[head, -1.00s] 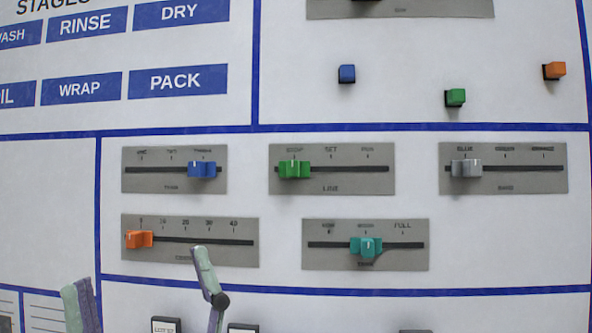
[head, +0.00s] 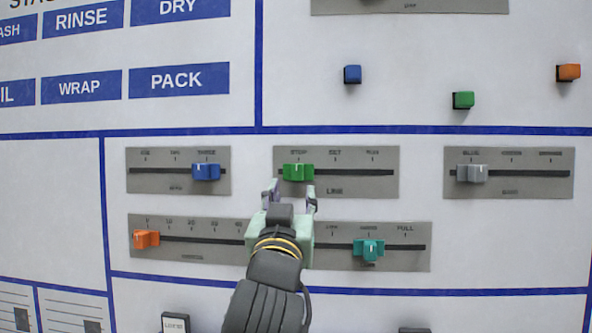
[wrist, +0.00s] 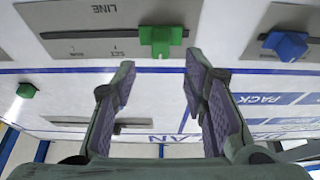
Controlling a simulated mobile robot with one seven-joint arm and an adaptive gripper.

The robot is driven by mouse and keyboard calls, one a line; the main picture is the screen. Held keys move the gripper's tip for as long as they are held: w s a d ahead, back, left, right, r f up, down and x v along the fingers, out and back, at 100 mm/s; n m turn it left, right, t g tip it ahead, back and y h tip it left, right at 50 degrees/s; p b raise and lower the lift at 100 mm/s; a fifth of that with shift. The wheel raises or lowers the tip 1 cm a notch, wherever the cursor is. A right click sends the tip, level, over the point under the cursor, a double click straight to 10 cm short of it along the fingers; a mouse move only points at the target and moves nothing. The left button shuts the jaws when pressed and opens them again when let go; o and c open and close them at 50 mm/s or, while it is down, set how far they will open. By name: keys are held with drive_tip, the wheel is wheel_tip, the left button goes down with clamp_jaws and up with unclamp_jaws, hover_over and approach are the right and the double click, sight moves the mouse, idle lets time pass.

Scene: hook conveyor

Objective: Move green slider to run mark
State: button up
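The green slider (head: 298,172) sits at the STOP mark, the left end of its slot on the grey LINE plate (head: 336,186). The RUN mark (head: 372,154) is at the right end of that plate. In the wrist view the green slider (wrist: 160,41) shows at the top, beyond the fingertips and roughly between them. My gripper (head: 290,192) is open and empty, just below the slider in the head view. In the wrist view my gripper (wrist: 158,68) has its two fingers spread apart, with no visible contact with the slider.
A blue slider (head: 206,171) is to the left and a grey slider (head: 472,174) to the right. Below are an orange slider (head: 146,239) and a teal slider (head: 368,249). The slot right of the green slider is clear.

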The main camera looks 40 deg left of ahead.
sight(296, 174)
drive_tip(key=p+x, duration=0.2)
drive_tip(key=x, duration=0.4)
drive_tip(key=shift+r, duration=0.25)
drive_tip(key=shift+x, duration=0.8)
drive_tip(key=shift+f, duration=0.15)
clamp_jaws()
